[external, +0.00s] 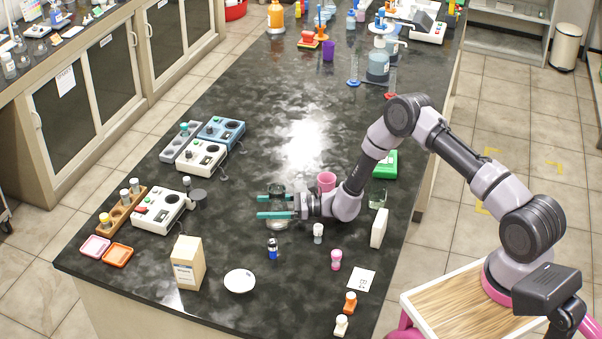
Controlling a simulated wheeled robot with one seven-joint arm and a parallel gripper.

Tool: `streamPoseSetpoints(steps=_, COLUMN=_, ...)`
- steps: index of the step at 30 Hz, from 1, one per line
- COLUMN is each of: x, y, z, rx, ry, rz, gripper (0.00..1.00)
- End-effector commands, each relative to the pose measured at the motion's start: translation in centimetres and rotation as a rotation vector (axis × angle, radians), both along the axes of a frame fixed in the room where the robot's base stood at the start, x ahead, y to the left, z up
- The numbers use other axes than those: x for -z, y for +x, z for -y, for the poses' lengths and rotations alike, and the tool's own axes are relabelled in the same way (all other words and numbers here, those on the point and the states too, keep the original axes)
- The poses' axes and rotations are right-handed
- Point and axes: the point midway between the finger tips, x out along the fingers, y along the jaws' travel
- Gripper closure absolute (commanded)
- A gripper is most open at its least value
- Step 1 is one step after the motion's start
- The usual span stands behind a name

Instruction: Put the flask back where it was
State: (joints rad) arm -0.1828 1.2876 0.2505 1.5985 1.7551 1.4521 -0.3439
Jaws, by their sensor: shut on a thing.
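My gripper (274,206), with two teal fingers pointing left, is low over the front half of the dark bench (230,135). It is shut on a small clear glass flask (278,225). The flask seems upright. Its rounded lower part shows just below the nearer finger and some glass shows above the farther finger; the fingers hide its middle. I cannot tell whether its base touches the bench.
A pink cup (326,181) stands just behind my wrist. A blue-capped vial (272,249), a grey-white vial (318,233) and a white dish (240,281) are in front. Instruments, including a white hotplate-like box (160,208), stand left. The bench middle behind is clear.

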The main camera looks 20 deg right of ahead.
Motion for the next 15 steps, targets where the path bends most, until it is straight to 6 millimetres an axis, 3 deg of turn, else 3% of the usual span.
streamPoseSetpoints(steps=7, x=0.26, y=0.01, z=0.0, rx=0.0, ry=0.0, rz=0.0, gripper=0.95)
streamPoseSetpoints(steps=8, x=0.22, y=0.0, z=0.0, rx=0.0, ry=0.0, rz=0.0, gripper=0.1)
streamPoseSetpoints(steps=9, x=0.21, y=0.0, z=0.0, rx=0.0, ry=0.0, rz=0.0, gripper=0.0)
streamPoseSetpoints(steps=15, x=0.19, y=0.0, z=0.0, rx=0.0, ry=0.0, rz=0.0, gripper=0.0)
